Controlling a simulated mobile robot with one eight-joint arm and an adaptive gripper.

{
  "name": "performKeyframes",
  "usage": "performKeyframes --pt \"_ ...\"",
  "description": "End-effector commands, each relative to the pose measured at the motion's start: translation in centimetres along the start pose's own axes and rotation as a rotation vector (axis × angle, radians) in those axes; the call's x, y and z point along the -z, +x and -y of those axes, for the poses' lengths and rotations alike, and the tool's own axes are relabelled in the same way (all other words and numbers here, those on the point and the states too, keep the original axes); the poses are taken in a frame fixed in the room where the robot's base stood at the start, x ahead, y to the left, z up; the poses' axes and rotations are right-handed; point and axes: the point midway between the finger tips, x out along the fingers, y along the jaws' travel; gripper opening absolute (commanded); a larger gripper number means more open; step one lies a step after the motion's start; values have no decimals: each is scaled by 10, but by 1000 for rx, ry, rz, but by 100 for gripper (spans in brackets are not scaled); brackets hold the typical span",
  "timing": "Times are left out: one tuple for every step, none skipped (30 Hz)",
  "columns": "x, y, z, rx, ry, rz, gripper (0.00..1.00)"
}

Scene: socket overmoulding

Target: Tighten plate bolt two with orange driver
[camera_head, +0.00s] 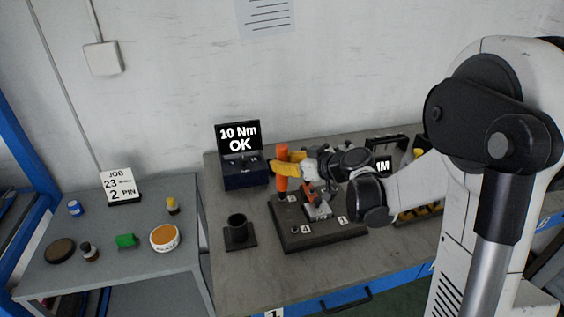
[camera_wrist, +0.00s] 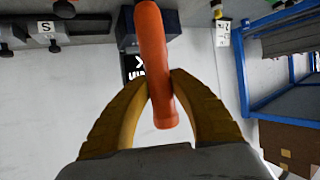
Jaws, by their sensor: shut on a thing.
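My gripper (camera_head: 283,166) has yellow fingers and is shut on the orange driver (camera_head: 282,152), which stands about upright over the back left part of the dark plate (camera_head: 328,237). In the wrist view the driver (camera_wrist: 152,40) runs between the two finger tips (camera_wrist: 160,88). The plate carries small numbered labels and a grey and orange piece (camera_head: 316,203) near its middle. The driver's lower tip and the bolt under it are too small to make out, so I cannot tell whether they touch.
A dark box with a screen reading "10 Nm OK" (camera_head: 239,137) stands behind the plate on the left. A black cup holder (camera_head: 238,230) stands left of the plate. A side table (camera_head: 75,277) at the left holds a job card (camera_head: 120,186) and several small items.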

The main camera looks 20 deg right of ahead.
Motion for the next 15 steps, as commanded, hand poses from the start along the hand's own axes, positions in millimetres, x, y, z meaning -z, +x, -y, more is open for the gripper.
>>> performKeyframes --pt "-1 0 0 0 0 -1 0" --pt "-1 0 0 0 0 -1 0" --pt "-2 1 0 0 0 -1 0" --pt "-2 1 0 0 0 -1 0" --pt "-2 1 0 0 1 -1 0" --pt "-2 1 0 0 0 -1 0" --pt "-3 1 0 0 0 -1 0" --pt "-3 1 0 0 0 -1 0" --pt "-4 2 0 0 0 -1 0" --pt "-4 2 0 0 0 -1 0" --pt "-4 2 0 0 0 -1 0" --pt "-5 2 0 0 0 -1 0" --pt "-5 2 0 0 0 -1 0" --pt "-5 2 0 0 0 -1 0" --pt "-6 2 0 0 0 -1 0"
